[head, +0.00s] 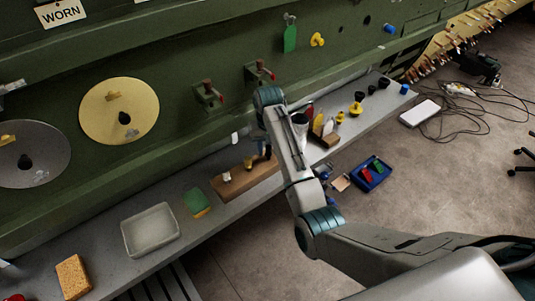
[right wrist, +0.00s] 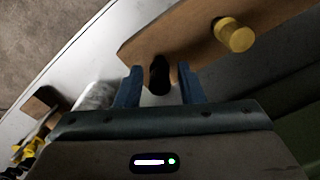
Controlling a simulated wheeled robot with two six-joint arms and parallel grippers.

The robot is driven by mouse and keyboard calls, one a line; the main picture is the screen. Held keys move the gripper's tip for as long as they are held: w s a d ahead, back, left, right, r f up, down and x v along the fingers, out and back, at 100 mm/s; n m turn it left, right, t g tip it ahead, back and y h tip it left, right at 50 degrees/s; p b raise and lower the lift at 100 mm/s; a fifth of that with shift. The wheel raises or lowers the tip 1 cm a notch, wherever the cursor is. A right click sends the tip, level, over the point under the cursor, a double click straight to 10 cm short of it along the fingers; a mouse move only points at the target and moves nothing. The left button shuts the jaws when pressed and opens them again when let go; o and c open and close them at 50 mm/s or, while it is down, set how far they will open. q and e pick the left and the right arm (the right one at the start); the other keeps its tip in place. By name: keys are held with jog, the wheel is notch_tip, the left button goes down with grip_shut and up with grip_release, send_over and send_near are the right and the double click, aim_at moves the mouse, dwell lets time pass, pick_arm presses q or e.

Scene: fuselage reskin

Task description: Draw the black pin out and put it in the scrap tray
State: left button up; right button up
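A black pin (right wrist: 159,76) shows in the right wrist view at the edge of a wooden block (right wrist: 190,42). The blue fingers of my right gripper (right wrist: 160,88) are open on either side of it, with a narrow gap at each side. In the head view the gripper (head: 263,152) is over the right end of the wooden block (head: 262,176) on the bench, and the arm partly hides it. An empty pale tray (head: 150,231) lies on the bench to the left; I cannot tell if it is the scrap tray. My left gripper is out of view.
A yellow peg (right wrist: 235,36) stands in the block. A green-and-yellow sponge (head: 197,202) lies between block and tray. A blue tray (head: 381,182) is on the floor.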

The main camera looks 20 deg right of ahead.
jog(key=shift+w+f, duration=0.1)
jog(key=shift+w, duration=0.1)
jog(key=shift+d, duration=0.1)
jog(key=c, duration=0.4)
jog(key=shift+s, duration=0.1)
grip_shut()
jog(key=shift+r, duration=1.6)
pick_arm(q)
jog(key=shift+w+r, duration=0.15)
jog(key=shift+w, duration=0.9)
